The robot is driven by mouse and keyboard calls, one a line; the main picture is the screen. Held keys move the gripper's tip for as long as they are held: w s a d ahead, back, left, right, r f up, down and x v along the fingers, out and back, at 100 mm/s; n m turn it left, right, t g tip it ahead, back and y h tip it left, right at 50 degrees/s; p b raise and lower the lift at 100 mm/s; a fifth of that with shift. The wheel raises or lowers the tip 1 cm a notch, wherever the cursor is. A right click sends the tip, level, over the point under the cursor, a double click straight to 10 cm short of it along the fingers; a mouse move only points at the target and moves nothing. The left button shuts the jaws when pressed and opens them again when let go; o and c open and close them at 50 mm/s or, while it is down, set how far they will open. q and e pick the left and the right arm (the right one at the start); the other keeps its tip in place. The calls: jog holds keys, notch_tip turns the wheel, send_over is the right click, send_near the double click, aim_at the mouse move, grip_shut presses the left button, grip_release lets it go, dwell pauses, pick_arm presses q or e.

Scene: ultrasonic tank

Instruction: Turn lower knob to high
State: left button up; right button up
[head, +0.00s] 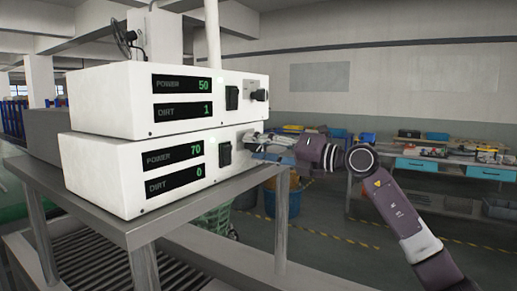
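Two white control boxes are stacked on a metal stand. The upper box (110,103) shows POWER 50 and DIRT 1, with a black switch (232,98) and a black knob (260,95) at its right. The lower box (100,175) shows POWER 70 and DIRT 0, with a black switch (224,154). My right gripper (256,139) reaches in from the right, its fingers at the right end of the lower box's front, where the lower knob is hidden or too small to make out. Whether the fingers are closed on it is unclear. My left gripper is out of view.
The metal stand (160,222) has legs and a roller conveyor (85,275) beneath. A blue bin (284,200) and a green basket (216,218) stand behind it. A workbench (430,165) with clutter is at the back right.

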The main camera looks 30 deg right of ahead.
jog(key=shift+s+d, duration=0.2)
jog(key=v, duration=1.1)
jog(key=shift+s, duration=0.3)
